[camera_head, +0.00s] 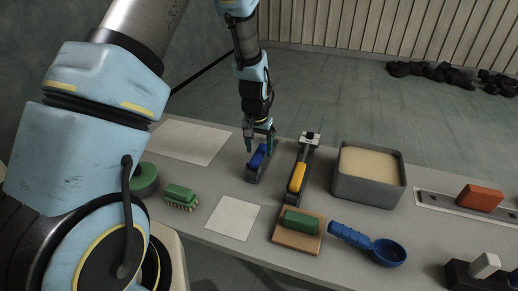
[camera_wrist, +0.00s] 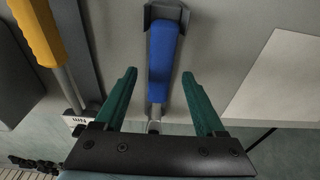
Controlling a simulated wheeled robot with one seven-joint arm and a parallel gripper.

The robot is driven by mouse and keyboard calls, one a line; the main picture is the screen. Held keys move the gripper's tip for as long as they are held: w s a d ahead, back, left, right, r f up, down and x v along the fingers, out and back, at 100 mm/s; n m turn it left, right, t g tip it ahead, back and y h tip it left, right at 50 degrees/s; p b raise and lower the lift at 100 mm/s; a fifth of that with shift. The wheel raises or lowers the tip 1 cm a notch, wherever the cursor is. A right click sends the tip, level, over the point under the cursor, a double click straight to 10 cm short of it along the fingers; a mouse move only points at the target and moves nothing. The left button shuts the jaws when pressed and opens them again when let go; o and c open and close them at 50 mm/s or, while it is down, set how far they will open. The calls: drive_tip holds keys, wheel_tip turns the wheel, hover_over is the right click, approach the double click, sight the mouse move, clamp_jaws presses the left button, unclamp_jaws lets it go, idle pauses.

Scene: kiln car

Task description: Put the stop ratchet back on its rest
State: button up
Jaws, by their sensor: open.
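A blue-handled tool (camera_head: 257,157), apparently the stop ratchet, also shows in the wrist view (camera_wrist: 164,60). It has a metal shaft with a ring-like end near my gripper's base. Its handle lies at a grey cradle (camera_wrist: 183,13), apparently its rest, which also shows in the head view (camera_head: 253,178). I cannot tell how fully it is seated. My gripper (camera_head: 260,148) is open, with its green fingers (camera_wrist: 158,92) on either side of the tool and visible gaps to both.
A yellow-handled tool (camera_head: 297,178) lies in a dark holder close to the right, with a label reading "Nm" (camera_wrist: 78,121). A grey bin (camera_head: 370,190), a blue scoop (camera_head: 385,252), a green block (camera_head: 300,222) on a board and a green brush (camera_head: 181,195) stand around. White sheets (camera_head: 233,217) lie flat.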

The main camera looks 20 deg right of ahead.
drive_tip(key=shift+r+p, duration=1.8)
drive_tip(key=shift+r, duration=1)
wheel_tip(320, 180, up, 11)
drive_tip(key=s+a+b, duration=0.1)
drive_tip(key=b, duration=0.2)
drive_tip(key=shift+f, duration=0.2)
drive_tip(key=shift+s, duration=0.1)
drive_tip(key=s+a+r+n, duration=0.1)
drive_tip(key=s+a+n, duration=0.2)
drive_tip(key=a, duration=1.1)
drive_tip(key=s+a+r+n, duration=0.1)
drive_tip(key=s+a+n, duration=0.2)
drive_tip(key=a, duration=1.2)
drive_tip(key=shift+s+n+y, duration=0.4)
drive_tip(key=shift+s, duration=0.5)
drive_tip(key=shift+r, duration=0.1)
